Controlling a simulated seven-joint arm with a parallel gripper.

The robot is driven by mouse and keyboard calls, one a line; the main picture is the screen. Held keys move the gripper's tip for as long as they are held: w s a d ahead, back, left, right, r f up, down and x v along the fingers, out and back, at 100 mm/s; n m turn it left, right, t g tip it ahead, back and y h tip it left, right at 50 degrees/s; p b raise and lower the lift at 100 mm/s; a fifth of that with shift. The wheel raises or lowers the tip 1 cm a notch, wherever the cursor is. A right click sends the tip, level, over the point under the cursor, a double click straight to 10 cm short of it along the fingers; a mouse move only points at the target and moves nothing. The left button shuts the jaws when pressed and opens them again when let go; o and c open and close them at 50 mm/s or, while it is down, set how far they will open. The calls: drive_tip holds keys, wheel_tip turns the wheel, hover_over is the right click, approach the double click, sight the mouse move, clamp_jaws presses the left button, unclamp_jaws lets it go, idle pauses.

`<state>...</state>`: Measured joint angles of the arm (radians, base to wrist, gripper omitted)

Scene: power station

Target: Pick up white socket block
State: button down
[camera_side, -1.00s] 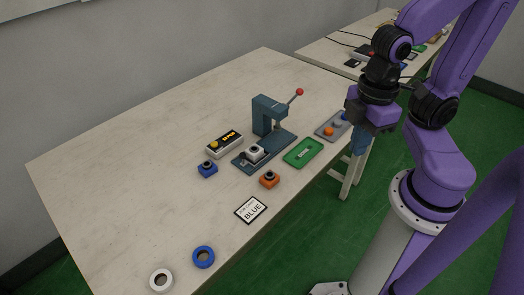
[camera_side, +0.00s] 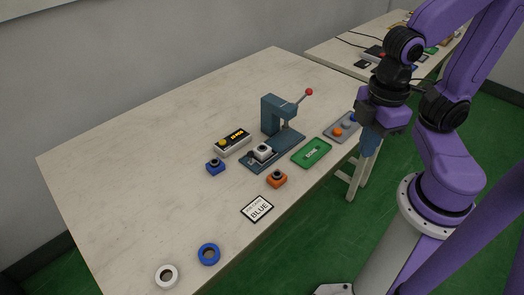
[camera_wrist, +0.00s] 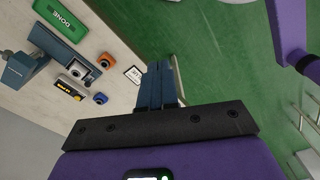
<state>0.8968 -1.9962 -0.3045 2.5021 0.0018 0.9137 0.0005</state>
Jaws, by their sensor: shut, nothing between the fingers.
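The white socket block (camera_side: 263,148) sits on the base of the dark teal press, with a dark round opening on top. In the wrist view it shows as a pale block (camera_wrist: 86,71) at the left. My gripper (camera_side: 369,150) hangs off the table's right edge, well apart from the block, its fingers pointing down. The wrist view shows the two blue-grey fingers (camera_wrist: 158,66) together and empty.
The press (camera_side: 277,116) has a red-knobbed lever. Around it are a blue block (camera_side: 216,167), orange block (camera_side: 277,179), yellow-button box (camera_side: 232,142), green DONE tray (camera_side: 325,152), grey tray (camera_side: 331,136) and BLUE card (camera_side: 257,209). White (camera_side: 166,276) and blue rings (camera_side: 209,254) lie in front.

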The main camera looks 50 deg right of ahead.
drive_tip(key=shift+c, duration=2.2)
unclamp_jaws()
drive_tip(key=m, duration=3.1)
hover_over(262, 148)
wheel_tip(262, 148, down, 8)
wheel_tip(262, 148, down, 16)
drive_tip(key=shift+d+f, duration=0.1)
drive_tip(key=shift+f, duration=0.15)
